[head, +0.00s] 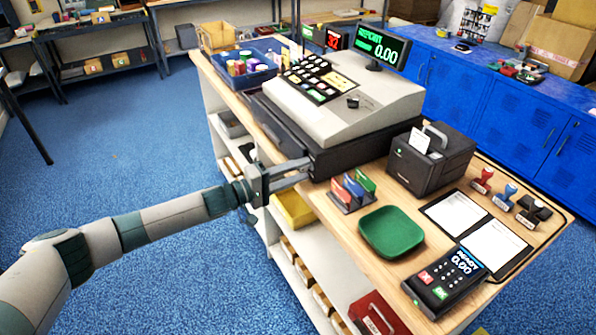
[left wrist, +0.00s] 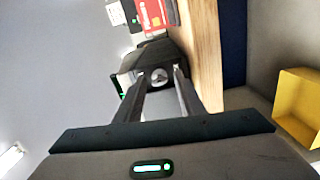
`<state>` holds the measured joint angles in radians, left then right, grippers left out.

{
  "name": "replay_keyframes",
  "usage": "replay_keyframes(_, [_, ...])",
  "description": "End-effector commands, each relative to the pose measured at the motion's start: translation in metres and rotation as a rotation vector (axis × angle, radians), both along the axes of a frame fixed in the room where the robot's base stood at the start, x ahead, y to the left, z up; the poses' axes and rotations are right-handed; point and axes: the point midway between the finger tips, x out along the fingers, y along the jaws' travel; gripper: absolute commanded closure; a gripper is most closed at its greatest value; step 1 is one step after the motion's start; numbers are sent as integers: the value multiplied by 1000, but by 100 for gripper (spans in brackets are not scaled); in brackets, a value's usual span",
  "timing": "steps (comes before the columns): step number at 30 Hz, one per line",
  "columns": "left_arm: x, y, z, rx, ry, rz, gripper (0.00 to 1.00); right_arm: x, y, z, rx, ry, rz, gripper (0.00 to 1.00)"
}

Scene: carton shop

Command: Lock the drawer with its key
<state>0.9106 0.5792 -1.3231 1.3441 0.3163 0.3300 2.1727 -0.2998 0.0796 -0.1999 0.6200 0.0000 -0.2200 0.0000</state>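The cash drawer (head: 345,157) is the black box under the grey cash register (head: 345,105) on the wooden counter. My left gripper (head: 305,170) is at the drawer's near end, with its fingers pointing at it. In the left wrist view the fingers (left wrist: 160,75) are apart, and a round silver lock face (left wrist: 160,77) shows between and beyond them. I see nothing held between the fingers. I cannot tell whether a key is in the lock. A small dark object (head: 352,102) lies on top of the register; it is too small to identify surely. My right gripper is out of view.
A card rack (head: 352,190), green tray (head: 391,231), black printer (head: 430,160) and card terminal (head: 446,281) stand on the counter to the right. A yellow bin (head: 293,209) sits on the shelf below my gripper. The blue floor at left is clear.

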Motion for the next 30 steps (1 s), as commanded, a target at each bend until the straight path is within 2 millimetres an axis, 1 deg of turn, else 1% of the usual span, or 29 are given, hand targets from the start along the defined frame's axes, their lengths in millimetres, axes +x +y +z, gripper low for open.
replay_keyframes(9, [0,0,0,0,0,0,61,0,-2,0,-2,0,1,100])
replay_keyframes(14, [-2,5,-1,1,0,1,61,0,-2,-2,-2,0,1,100])
replay_keyframes(20, [-13,21,-2,1,0,2,61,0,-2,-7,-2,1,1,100])
replay_keyframes(24, [-25,40,-3,1,0,1,61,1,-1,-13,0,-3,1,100])
replay_keyframes(27, [-36,56,-3,1,1,2,61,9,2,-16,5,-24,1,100])
replay_keyframes(30, [-47,72,-3,1,2,1,61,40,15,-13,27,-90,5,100])
